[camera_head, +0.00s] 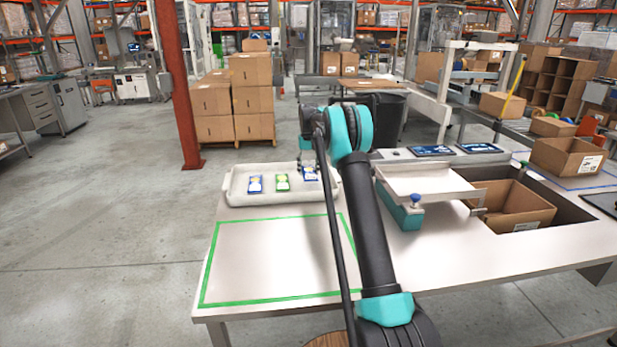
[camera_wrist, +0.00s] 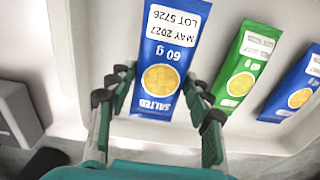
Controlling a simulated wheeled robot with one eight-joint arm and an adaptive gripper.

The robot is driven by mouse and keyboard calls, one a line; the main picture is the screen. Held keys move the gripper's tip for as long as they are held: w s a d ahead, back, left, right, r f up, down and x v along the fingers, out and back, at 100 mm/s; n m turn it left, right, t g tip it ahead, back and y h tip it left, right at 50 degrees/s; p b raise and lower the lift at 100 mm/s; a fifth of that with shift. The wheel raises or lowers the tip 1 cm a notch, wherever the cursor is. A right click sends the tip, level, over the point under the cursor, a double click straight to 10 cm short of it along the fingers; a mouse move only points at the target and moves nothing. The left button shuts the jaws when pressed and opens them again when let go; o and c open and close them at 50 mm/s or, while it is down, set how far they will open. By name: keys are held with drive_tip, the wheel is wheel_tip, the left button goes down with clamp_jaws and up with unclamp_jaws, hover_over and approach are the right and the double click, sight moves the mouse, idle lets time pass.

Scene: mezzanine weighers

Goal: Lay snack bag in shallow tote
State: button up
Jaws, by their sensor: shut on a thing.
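The shallow tote (camera_head: 236,196) is a low white tray at the table's far left; its pale floor also fills much of the wrist view (camera_wrist: 110,22). My gripper (camera_head: 308,163) is over its right part. In the wrist view, my gripper's fingers (camera_wrist: 160,88) are shut on the sides of a blue snack bag (camera_wrist: 168,50) with a yellow "salted" picture. I cannot tell whether this bag touches the tote floor. A green snack bag (camera_head: 282,183) and another blue snack bag (camera_head: 255,184) lie beside it in the tote, apart from one another.
A green-outlined area (camera_head: 270,260) in front of the tote is empty. Right of my arm are a metal weighing pan (camera_head: 425,180) and an open cardboard box (camera_head: 515,205) set lower. Another open box (camera_head: 567,156) stands farther right. Stacked cartons (camera_head: 232,98) are behind the table.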

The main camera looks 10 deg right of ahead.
sight(309, 168)
drive_tip(key=shift+f, duration=1.65)
drive_tip(key=shift+f, duration=0.1)
drive_tip(key=o, duration=1.1)
wheel_tip(309, 168, up, 12)
drive_tip(key=shift+r, duration=0.15)
